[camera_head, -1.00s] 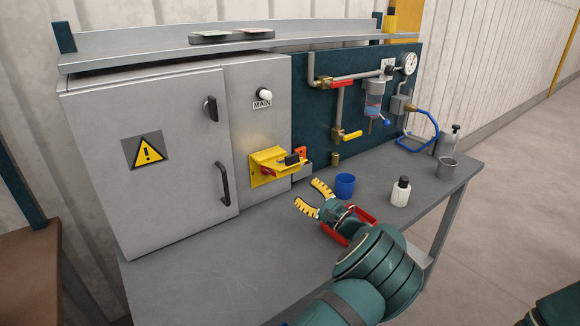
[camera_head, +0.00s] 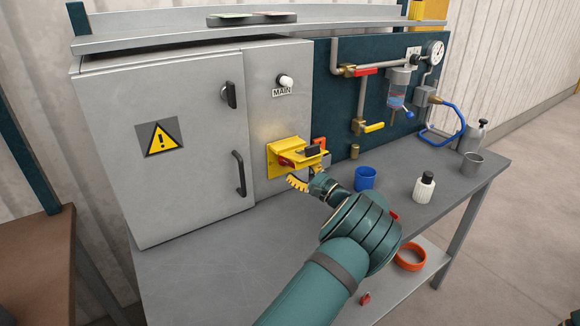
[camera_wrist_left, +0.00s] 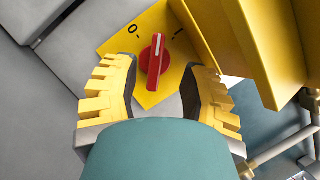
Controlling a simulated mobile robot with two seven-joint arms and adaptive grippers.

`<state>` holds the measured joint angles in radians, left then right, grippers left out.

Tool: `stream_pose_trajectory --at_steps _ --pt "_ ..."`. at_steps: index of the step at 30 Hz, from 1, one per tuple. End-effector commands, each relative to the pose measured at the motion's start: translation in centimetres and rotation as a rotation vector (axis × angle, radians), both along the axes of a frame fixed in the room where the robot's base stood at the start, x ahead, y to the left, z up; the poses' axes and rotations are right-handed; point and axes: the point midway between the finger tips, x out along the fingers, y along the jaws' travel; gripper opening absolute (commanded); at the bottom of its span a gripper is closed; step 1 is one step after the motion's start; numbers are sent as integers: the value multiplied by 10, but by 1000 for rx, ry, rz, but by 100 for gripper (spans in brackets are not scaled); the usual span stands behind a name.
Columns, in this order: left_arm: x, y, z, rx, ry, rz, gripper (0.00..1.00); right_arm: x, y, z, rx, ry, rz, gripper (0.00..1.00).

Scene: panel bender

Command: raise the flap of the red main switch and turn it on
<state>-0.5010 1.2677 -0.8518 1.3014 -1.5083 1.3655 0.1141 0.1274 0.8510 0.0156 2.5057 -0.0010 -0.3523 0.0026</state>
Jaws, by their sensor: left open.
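The main switch is a yellow housing (camera_head: 283,160) on the grey cabinet front, below the MAIN lamp (camera_head: 286,81). Its yellow flap (camera_head: 300,147) stands out from the plate, raised; it shows at the right of the left wrist view (camera_wrist_left: 268,45). The red knob (camera_wrist_left: 154,62) is uncovered on the yellow plate, its white line pointing up in that picture, between the 0 mark and another mark. My left gripper (camera_head: 308,181) is open just in front of the switch. In the wrist view its yellow fingers (camera_wrist_left: 160,84) stand either side of the knob, seemingly apart from it. My right gripper is out of view.
Pipes with valves (camera_head: 362,72) are on the dark panel. An orange ring (camera_head: 410,258) lies on the lower shelf. The bench's left front is clear.

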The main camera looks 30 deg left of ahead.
Motion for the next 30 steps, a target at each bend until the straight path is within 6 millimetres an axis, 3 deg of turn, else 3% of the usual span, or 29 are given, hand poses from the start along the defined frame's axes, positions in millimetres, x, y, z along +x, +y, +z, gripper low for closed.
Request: stream_pose_trajectory --at_steps 6,19,23,30 --pt "6 27 0 1 0 1 44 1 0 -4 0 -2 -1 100" --pt "8 34 3 0 -1 0 46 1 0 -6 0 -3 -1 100" --pt "8 34 3 0 0 0 1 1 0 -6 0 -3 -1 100" --pt "8 34 3 0 0 0 0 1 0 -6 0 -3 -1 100"
